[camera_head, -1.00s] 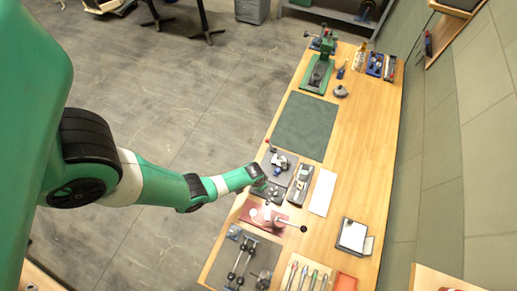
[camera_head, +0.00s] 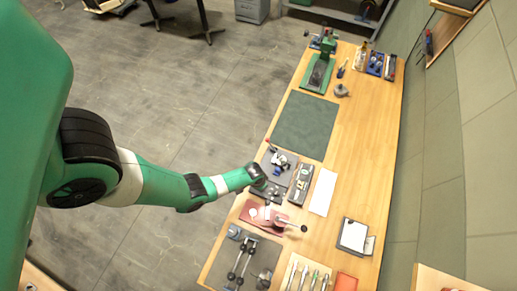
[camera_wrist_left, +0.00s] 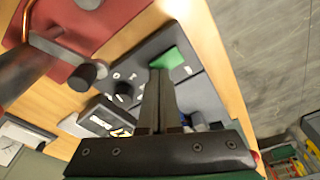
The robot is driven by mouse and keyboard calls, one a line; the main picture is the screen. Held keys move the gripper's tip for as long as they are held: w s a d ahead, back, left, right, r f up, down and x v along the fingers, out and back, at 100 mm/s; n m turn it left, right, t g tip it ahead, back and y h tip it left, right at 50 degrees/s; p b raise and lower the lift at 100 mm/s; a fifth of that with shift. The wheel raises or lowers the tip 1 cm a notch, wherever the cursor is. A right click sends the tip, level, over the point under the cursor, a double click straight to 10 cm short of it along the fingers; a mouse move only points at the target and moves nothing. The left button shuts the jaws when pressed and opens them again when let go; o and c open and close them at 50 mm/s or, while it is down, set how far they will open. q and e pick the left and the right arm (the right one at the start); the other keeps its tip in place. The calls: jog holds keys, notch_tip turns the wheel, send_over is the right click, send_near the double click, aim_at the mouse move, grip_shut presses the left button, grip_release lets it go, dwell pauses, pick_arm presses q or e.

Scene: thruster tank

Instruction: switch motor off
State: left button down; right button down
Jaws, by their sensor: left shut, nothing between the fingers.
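A dark control panel (camera_wrist_left: 130,62) lies on the wooden bench, with a bright green patch or button (camera_wrist_left: 172,58), a black knob (camera_wrist_left: 122,90) and small white markings. In the head view the panel (camera_head: 272,198) is partly hidden under my left gripper (camera_head: 263,184). My left gripper (camera_wrist_left: 159,72) is shut and empty, its fingertips at or just above the green part; I cannot tell whether they touch it. Which control belongs to the motor is not clear. My right gripper is in neither view.
A red plate (camera_head: 258,217) with a black-knobbed lever (camera_head: 303,228) is beside the panel, and the lever knob (camera_wrist_left: 82,77) shows close by in the wrist view. A dark tool case (camera_head: 301,184) and a white sheet (camera_head: 323,191) lie to the right. A green mat (camera_head: 303,124) is clear.

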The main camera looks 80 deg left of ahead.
pick_arm(q)
jog(key=shift+f+b, duration=0.4)
jog(key=shift+f, duration=0.1)
dwell(0.5)
